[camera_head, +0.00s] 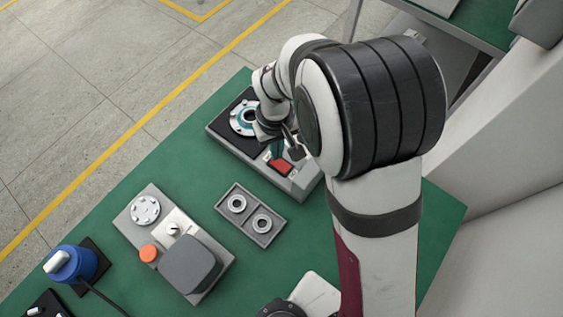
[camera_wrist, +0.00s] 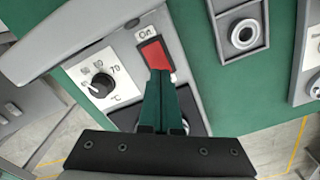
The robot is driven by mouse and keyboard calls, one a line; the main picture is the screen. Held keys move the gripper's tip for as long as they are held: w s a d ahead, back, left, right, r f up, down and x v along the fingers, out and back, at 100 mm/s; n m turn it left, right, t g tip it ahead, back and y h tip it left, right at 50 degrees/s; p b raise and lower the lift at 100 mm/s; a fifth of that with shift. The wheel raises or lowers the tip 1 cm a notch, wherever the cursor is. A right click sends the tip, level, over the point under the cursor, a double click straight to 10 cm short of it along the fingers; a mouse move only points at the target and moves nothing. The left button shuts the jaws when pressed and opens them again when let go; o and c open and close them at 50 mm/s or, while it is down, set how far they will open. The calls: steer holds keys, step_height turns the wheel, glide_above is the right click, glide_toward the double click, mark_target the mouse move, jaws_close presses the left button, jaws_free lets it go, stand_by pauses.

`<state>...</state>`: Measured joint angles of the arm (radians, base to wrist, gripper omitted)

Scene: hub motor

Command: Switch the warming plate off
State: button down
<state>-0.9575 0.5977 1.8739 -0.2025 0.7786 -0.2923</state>
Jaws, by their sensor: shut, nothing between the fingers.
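The warming plate (camera_head: 226,142) is a light grey box with a black top at the far end of the green table. Its red rocker switch (camera_head: 281,166) is on the near side of the box. In the wrist view the red switch (camera_wrist: 154,55) has an "On" label above it; I cannot tell which way it is tipped. My gripper (camera_wrist: 160,73) is shut and empty, its dark green fingertips at the switch's lower edge. Whether they touch it is unclear. In the head view my gripper (camera_head: 276,150) is partly hidden by my wrist.
A temperature dial (camera_wrist: 103,86) sits beside the switch. A metal flanged part (camera_head: 244,118) lies on the plate's black top. A grey tray with two rings (camera_head: 268,238) and a fixture with an orange button (camera_head: 149,253) stand nearer. A blue tool (camera_head: 78,264) is at left.

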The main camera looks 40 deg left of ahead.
steer(key=shift+f, duration=1.15)
stand_by(0.4)
steer(key=shift+r, duration=3.5)
